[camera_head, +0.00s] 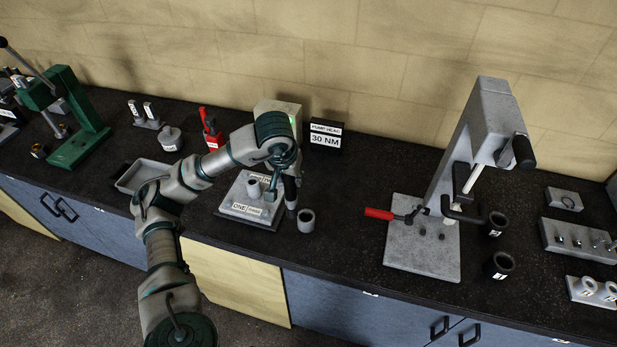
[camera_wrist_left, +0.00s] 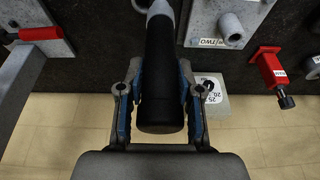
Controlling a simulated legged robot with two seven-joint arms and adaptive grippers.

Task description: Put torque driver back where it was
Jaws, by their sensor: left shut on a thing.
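The torque driver has a black handle and a grey lower part. In the head view the torque driver (camera_head: 290,188) hangs upright from my left gripper (camera_head: 284,163), at the right edge of the grey fixture plate (camera_head: 233,208) labelled ONE. In the left wrist view my left gripper (camera_wrist_left: 160,98) is shut, its blue-edged fingers on both sides of the black handle of the driver (camera_wrist_left: 161,75). The driver's far end is cut off at that view's top. My right gripper is not in view.
A grey cylinder (camera_head: 306,221) stands close right of the driver. Behind are a grey box (camera_head: 278,107) and a 30 NM sign (camera_head: 325,139). A red holder (camera_head: 210,133) stands left. The press (camera_head: 470,150) is right; the bench between sign and press is clear.

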